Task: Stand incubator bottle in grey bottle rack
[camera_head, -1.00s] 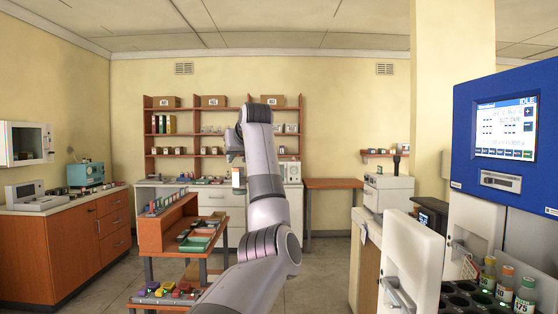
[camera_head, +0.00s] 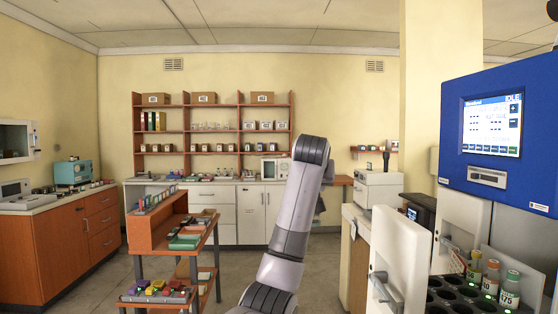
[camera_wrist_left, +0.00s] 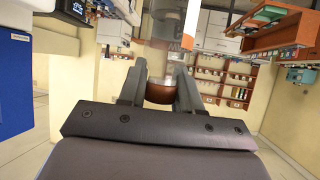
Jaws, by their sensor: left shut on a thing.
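My left gripper (camera_wrist_left: 160,80) is shut on a bottle (camera_wrist_left: 160,94), with one dark finger on each side of it. In the left wrist view the bottle's brown end shows between the fingers; the rest of its outline is hard to make out. In the head view my own arm hides the bottle and most of the gripper. I cannot pick out a grey bottle rack with certainty. My right gripper is not in view.
The blue incubator (camera_head: 480,135) is at the right, its white door (camera_head: 402,255) open. Labelled bottles (camera_head: 510,288) stand in its dark holder (camera_head: 450,296). An orange cart (camera_head: 150,232) carries racks and a lower tray of coloured items. Floor shows between cart and incubator.

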